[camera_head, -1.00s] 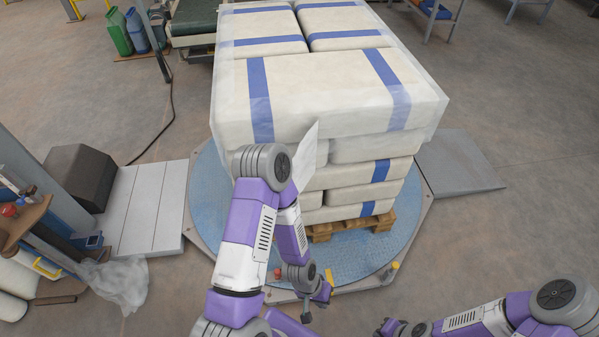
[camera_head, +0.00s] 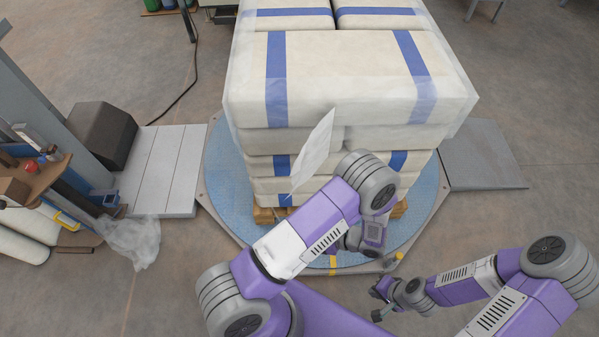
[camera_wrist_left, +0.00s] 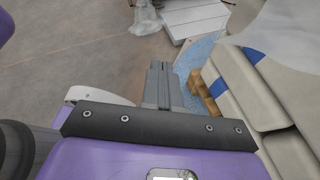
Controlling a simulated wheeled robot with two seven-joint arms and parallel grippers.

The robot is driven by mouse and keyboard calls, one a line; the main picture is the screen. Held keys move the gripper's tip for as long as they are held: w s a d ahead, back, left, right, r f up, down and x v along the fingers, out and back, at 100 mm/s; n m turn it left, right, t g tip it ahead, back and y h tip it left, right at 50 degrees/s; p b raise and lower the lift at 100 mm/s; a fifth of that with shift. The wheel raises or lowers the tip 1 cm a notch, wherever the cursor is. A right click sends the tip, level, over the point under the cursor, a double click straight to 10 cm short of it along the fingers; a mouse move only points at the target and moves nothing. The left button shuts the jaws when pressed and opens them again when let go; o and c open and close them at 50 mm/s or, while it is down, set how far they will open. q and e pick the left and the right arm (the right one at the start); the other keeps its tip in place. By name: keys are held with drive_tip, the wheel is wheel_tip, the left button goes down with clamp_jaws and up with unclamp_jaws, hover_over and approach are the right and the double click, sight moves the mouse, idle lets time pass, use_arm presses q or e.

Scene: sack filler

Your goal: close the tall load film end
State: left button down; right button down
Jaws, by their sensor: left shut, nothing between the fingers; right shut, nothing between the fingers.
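The tall load (camera_head: 350,80) is a stack of cream sacks with blue bands on a wooden pallet (camera_head: 263,214), with translucent film over its upper part. A pale film end (camera_head: 315,146) sticks out as a loose flap from the near face. My left arm crosses in front of the load's lower near side and hides part of it; its fingertips are hidden in the head view. In the left wrist view my left gripper (camera_wrist_left: 163,85) is shut and empty, beside the sacks (camera_wrist_left: 245,95). My right gripper (camera_head: 377,304) is shut and empty, low in front of the turntable.
The load stands on a blue round turntable (camera_head: 225,180) with a grey ramp (camera_head: 485,155) at right and pale plates (camera_head: 160,165) at left. Crumpled film (camera_head: 134,240) lies on the floor beside a machine column with a wooden shelf (camera_head: 38,185). Floor at right is clear.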

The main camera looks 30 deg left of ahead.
use_arm(q)
drive_tip(key=w+d+r+m+t+y, duration=0.35)
drive_tip(key=w+r+t+y, duration=0.2)
drive_tip(key=w+r, duration=0.3)
drive_tip(key=t, duration=0.1)
approach(292, 169)
drive_tip(key=shift+h, duration=0.35)
drive_tip(key=x, duration=0.6)
drive_tip(key=shift+a+r+b, duration=0.2)
drive_tip(key=shift+a+b, duration=0.1)
drive_tip(key=shift+a, duration=0.1)
use_arm(e)
drive_tip(key=shift+f, duration=0.2)
use_arm(q)
drive_tip(key=shift+a, duration=0.15)
